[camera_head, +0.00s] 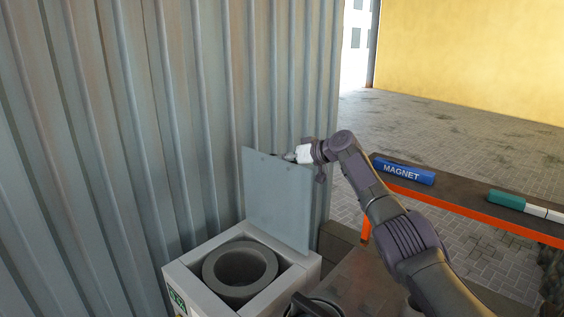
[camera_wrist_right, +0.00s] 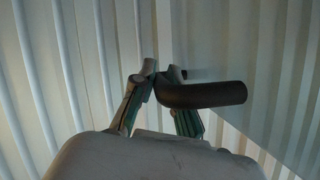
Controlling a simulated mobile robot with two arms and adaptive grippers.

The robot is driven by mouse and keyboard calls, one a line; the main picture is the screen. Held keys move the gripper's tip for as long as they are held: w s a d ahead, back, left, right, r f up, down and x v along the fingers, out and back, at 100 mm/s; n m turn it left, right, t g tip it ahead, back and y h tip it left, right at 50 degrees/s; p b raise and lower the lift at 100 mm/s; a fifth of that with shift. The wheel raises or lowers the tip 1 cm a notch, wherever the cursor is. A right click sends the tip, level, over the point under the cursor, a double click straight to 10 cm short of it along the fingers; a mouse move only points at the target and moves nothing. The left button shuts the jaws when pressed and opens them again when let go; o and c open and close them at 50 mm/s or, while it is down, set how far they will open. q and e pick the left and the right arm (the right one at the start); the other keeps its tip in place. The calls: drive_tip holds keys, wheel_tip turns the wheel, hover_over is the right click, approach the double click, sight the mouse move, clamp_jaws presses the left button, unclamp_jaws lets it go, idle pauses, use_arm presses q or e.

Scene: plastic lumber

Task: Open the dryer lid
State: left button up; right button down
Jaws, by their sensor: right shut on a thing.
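The dryer (camera_head: 188,287) is a pale square box at the bottom of the head view, with a round grey drum (camera_head: 240,272) inside its open top. Its flat grey lid (camera_head: 277,205) stands nearly upright at the back of the box, close to the corrugated wall. My right gripper (camera_head: 291,156) is at the lid's upper edge. In the right wrist view, my right gripper (camera_wrist_right: 160,74) is shut on a dark, bent handle (camera_wrist_right: 205,95). The handle's grip point is partly hidden by the fingers. My left gripper is not in view.
A corrugated metal wall (camera_head: 120,130) rises behind and left of the dryer. A dark bench with an orange edge (camera_head: 450,192) at right holds a blue bar marked MAGNET (camera_head: 403,171) and a teal and white object (camera_head: 510,202). A dark round container (camera_head: 313,306) is right of the dryer.

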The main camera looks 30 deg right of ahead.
drive_tip(key=shift+f, duration=0.3)
drive_tip(key=c, duration=1.4)
unclamp_jaws()
drive_tip(key=shift+d, duration=0.15)
drive_tip(key=shift+c, duration=0.2)
drive_tip(key=shift+r, duration=0.15)
wheel_tip(320, 180, up, 10)
drive_tip(key=shift+f, duration=0.15)
